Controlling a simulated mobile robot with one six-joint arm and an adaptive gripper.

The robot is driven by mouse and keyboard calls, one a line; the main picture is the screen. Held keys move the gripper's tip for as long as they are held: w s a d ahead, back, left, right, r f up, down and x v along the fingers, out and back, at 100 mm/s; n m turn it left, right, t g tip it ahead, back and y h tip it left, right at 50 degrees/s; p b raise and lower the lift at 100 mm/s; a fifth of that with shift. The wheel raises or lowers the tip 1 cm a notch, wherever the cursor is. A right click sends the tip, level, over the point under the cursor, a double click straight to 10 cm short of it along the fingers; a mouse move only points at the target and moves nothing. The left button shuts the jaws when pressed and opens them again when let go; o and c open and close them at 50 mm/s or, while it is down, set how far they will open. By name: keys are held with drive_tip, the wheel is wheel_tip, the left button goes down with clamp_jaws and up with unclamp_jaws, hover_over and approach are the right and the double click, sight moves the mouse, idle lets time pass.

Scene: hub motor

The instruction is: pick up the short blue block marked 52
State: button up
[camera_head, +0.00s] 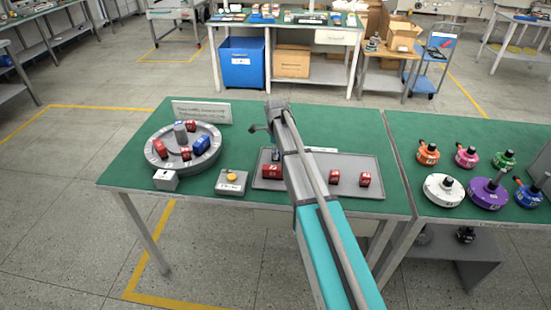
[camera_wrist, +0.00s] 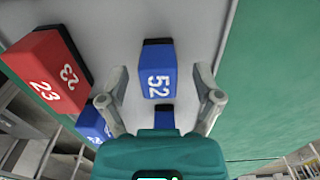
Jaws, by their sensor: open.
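The short blue block marked 52 (camera_wrist: 158,70) stands on the grey tray in the wrist view, its white number facing me. My gripper (camera_wrist: 162,84) is open, with one finger to the left and one to the right of this block; I cannot tell whether they touch it. A second blue block (camera_wrist: 165,118) shows just below it, partly hidden by my gripper's body. Another blue block (camera_wrist: 92,124) is at lower left, partly behind the left finger. In the head view my arm hides part of the tray (camera_head: 385,193).
A red block marked 23 (camera_wrist: 47,72) stands left of my gripper. Two red blocks (camera_head: 334,177) sit on the tray's right part. A round grey turntable (camera_head: 155,155) holds red and blue blocks at left. Green tabletop (camera_wrist: 262,80) is clear right of the tray.

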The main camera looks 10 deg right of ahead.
clamp_jaws()
idle(0.5)
drive_tip(key=shift+r, duration=0.15)
wheel_tip(320, 180, up, 3)
drive_tip(key=p, duration=0.3)
drive_tip(key=s+d+r+p, duration=0.1)
drive_tip(key=s+r+p, duration=0.8)
drive_tip(key=s, duration=0.5)
drive_tip(key=shift+d+r+p, duration=0.3)
drive_tip(key=shift+r+p, duration=0.05)
drive_tip(key=shift+p, duration=0.15)
